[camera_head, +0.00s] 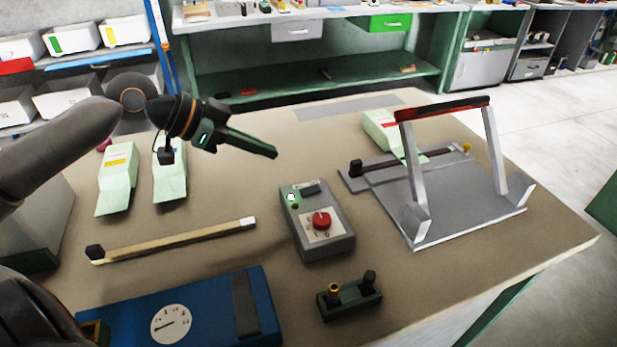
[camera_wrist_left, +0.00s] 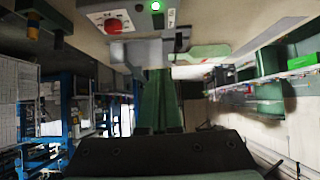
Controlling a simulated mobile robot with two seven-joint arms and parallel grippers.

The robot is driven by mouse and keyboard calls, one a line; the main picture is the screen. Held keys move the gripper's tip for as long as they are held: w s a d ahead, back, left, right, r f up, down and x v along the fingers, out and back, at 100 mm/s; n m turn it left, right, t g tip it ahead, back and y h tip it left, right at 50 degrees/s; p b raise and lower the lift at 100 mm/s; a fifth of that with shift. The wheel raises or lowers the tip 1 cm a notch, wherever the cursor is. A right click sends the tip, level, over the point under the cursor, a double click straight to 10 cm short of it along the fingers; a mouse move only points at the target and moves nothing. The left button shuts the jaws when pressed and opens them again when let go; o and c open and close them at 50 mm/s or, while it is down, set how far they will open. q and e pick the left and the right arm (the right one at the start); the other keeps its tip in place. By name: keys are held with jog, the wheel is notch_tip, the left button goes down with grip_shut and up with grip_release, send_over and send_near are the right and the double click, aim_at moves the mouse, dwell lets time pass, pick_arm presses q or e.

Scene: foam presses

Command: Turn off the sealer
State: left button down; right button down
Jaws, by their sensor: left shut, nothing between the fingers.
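A grey control box (camera_head: 318,222) lies on the table's middle, with a red knob (camera_head: 321,220) on a white dial plate and a lit green lamp (camera_head: 292,197). Which way the knob points is too small to read. Right of it stands a grey sealer frame (camera_head: 440,200) with its red-topped handle bar (camera_head: 443,108) raised. My left gripper (camera_head: 274,153) is shut and empty in the air, behind and left of the box, apart from it. In the left wrist view, the red knob (camera_wrist_left: 114,24) and lit lamp (camera_wrist_left: 155,6) show at the top, beyond the shut fingers (camera_wrist_left: 160,75).
A wooden strip (camera_head: 175,241) lies left of the box. A blue case with a gauge (camera_head: 215,310) and a small two-post terminal block (camera_head: 348,294) lie in front. Pale green packets (camera_head: 118,178) lie at the left, and another (camera_head: 380,128) behind the frame.

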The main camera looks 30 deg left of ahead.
pick_arm(q)
jog(key=shift+w, duration=0.1)
jog(key=p, duration=0.3)
send_over(309, 191)
notch_tip(309, 191, down, 6)
jog(key=shift+f, duration=0.15)
notch_tip(309, 191, down, 2)
jog(key=shift+f, duration=0.9)
